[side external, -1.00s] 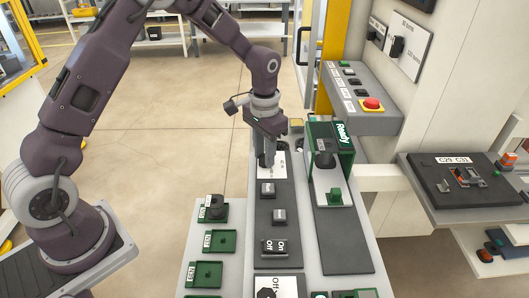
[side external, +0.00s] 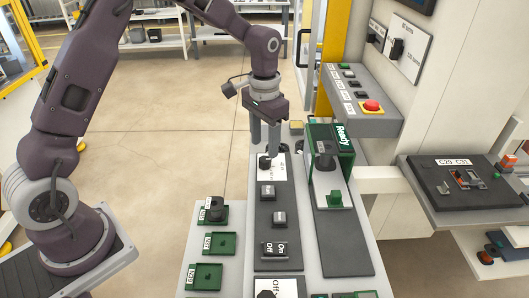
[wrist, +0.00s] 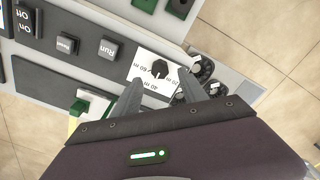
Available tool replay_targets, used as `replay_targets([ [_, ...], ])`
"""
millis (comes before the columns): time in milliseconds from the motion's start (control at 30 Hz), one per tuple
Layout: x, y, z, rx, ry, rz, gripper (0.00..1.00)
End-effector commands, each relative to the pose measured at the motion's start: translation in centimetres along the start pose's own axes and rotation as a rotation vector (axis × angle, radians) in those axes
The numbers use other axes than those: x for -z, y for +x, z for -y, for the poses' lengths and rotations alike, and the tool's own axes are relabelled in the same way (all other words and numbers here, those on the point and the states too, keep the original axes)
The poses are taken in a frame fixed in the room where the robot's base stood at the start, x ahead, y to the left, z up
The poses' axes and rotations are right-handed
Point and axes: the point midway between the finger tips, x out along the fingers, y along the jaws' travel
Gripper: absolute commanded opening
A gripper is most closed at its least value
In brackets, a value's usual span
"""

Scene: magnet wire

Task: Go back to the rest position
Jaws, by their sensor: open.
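My gripper (side external: 265,133) hangs above the far end of the dark control panel (side external: 263,217), with its two grey fingers apart and nothing between them. It also shows in the wrist view (wrist: 166,100). Below the fingers is a black rotary knob (side external: 264,163) on a white dial plate, also in the wrist view (wrist: 159,69). The fingers are apart from the knob.
To the right stands a green Ready fixture (side external: 331,143). Green trays (side external: 219,243) sit on the bench at left. A grey box with a red emergency button (side external: 371,106) is at the back right. Open floor lies left of the bench.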

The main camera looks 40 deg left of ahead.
Motion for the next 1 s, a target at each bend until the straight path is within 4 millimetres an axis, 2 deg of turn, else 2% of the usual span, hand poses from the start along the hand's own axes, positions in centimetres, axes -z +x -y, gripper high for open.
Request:
replay_targets([
  [133, 0.1, -2.1, 0.0, 0.0, -0.001, -0.002, 0.5],
  [467, -0.1, -2.7, 0.0, 0.0, 0.0, 0.0, 0.5],
  [567, -1.1, -4.9, -0.2, 0.012, -0.002, -0.03, 0.5],
  [667, -4.6, -9.8, -0.8, 0.038, -0.01, -0.101, 0.5],
  [700, -6.7, -11.9, -1.1, 0.048, -0.017, -0.137, 0.5],
  [767, -10.0, -14.4, -1.6, 0.058, -0.03, -0.192, 0.5],
  [800, -12.4, -15.8, -2.0, 0.063, -0.04, -0.229, 0.5],
  [900, -18.5, -17.7, -2.9, 0.063, -0.067, -0.325, 0.5],
  [1000, -23.4, -17.7, -3.6, 0.052, -0.088, -0.406, 0.5],
])
